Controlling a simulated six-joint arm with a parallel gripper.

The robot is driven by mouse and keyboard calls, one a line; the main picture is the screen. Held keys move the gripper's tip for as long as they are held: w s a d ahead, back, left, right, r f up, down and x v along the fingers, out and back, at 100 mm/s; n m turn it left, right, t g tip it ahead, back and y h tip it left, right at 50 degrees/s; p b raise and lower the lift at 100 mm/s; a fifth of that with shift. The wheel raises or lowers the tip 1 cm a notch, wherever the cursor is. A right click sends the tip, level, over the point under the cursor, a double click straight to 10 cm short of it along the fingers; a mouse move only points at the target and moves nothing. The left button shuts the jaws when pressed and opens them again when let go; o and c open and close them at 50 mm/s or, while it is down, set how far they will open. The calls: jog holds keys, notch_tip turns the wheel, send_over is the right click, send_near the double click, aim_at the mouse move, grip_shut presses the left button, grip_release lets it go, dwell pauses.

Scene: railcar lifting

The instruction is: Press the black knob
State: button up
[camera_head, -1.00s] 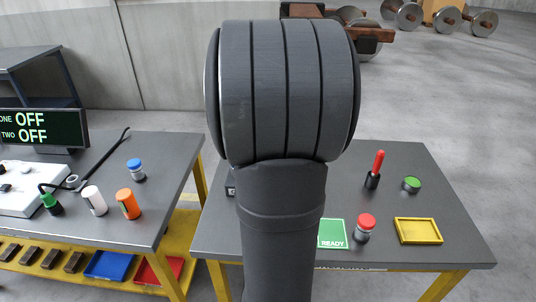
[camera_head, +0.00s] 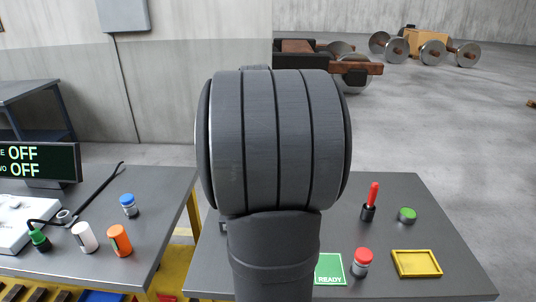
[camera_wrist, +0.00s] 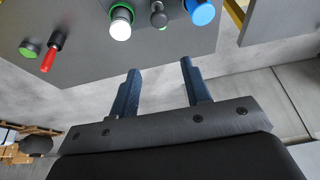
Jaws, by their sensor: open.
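A black knob (camera_wrist: 158,15) stands on a dark grey table top near the upper edge of the wrist view, between a white knob (camera_wrist: 120,24) and a blue knob (camera_wrist: 200,12). A green patch shows beside its base. My gripper (camera_wrist: 159,66) is open and empty, its two blue fingers pointing toward the table edge. The fingertips are apart from the black knob, which lies beyond them. In the head view my arm hides the gripper and the black knob.
The left table (camera_head: 165,215) holds bottles, a bent bar and an OFF display (camera_head: 38,162).

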jog(key=shift+g, duration=0.4)
jog(key=w+f, duration=0.4)
jog(key=f, duration=0.1)
jog(key=shift+w, duration=0.2)
grip_shut()
jog(key=x, duration=0.8)
jog(key=s+x, duration=0.1)
jog(key=x, duration=0.3)
jog(key=shift+w+f, duration=0.1)
jog(key=shift+f, duration=0.95)
jog(key=shift+f, duration=1.9)
